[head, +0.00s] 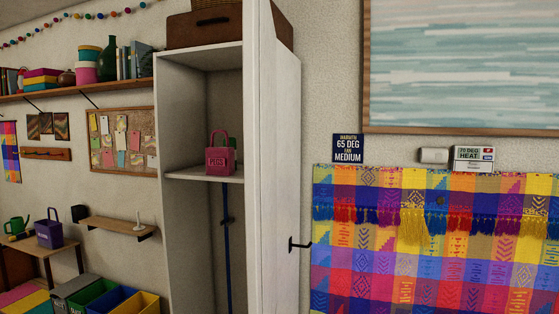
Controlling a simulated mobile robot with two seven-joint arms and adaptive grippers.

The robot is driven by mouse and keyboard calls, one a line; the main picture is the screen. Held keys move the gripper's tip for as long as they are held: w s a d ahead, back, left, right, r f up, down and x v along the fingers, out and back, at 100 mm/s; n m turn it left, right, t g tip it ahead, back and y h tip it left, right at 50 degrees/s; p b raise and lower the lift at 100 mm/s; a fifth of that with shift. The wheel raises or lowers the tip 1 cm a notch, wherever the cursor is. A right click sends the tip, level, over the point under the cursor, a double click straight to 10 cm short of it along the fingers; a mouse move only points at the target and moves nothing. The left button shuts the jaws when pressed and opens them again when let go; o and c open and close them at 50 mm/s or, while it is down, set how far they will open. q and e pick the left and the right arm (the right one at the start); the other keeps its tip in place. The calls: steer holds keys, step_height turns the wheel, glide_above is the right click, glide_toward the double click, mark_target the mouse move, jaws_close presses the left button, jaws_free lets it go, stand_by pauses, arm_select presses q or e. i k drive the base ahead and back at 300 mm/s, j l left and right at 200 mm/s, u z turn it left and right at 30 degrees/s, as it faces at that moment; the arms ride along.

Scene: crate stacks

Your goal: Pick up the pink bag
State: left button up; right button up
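A small pink bag (220,159) with an upright looped handle and dark lettering on its front stands on the shelf (204,176) of a tall white cabinet. Neither of my grippers shows in the head view.
A brown case (218,24) sits on top of the cabinet. A blue pole (226,240) stands below the shelf. At left are a purple bag (49,233) on a table, a small wall shelf (121,228) and several bins (99,300). A colourful woven cloth (430,265) hangs at right.

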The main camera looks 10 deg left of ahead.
mark_target(219, 161)
steer(key=i+j+z, duration=0.15)
steer(key=j+z, duration=1.1)
steer(key=j, duration=0.7)
